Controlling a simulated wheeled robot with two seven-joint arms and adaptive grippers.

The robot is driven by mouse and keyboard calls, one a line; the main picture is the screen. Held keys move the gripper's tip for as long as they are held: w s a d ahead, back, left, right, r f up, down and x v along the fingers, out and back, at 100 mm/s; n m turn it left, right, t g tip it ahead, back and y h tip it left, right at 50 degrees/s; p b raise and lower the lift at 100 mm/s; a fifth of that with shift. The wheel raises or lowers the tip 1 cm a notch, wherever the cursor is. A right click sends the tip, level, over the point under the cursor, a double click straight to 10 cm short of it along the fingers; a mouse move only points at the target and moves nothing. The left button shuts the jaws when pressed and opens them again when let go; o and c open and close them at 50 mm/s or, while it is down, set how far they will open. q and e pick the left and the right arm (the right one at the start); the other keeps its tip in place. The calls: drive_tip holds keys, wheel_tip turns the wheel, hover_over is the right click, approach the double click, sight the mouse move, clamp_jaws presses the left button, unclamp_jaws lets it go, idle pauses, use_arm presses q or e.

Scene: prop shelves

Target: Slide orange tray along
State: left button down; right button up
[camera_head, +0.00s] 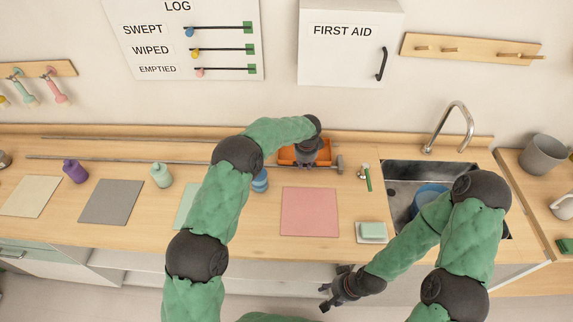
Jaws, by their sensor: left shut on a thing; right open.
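The orange tray (287,153) sits on the wooden counter near the back wall, between two thin metal rails. My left arm reaches over the counter from the left. My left gripper (305,158) points down at the tray and is shut on it; the fingertips are partly hidden by the wrist. My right gripper (328,300) is open and empty, low in front of the counter's front edge.
A rail (120,158) with an end stop (340,164) runs along the counter. A pink mat (309,212), a soap dish (371,232), a small green brush (368,178) and the sink (400,172) lie to the right.

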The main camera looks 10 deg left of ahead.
use_arm(q)
drive_tip(key=shift+d, duration=1.15)
drive_tip(key=c, duration=1.4)
unclamp_jaws()
drive_tip(key=shift+c, duration=0.2)
drive_tip(key=o, duration=0.3)
drive_tip(key=shift+w+d, duration=0.1)
drive_tip(key=shift+d, duration=0.05)
drive_tip(key=shift+r, duration=0.1)
drive_tip(key=shift+r, duration=0.25)
drive_tip(key=r, duration=0.3)
drive_tip(key=s+r, duration=0.1)
drive_tip(key=r, duration=0.3)
drive_tip(key=s+r, duration=0.1)
drive_tip(key=r, duration=0.3)
drive_tip(key=shift+s+d, duration=0.1)
drive_tip(key=shift+r, duration=0.1)
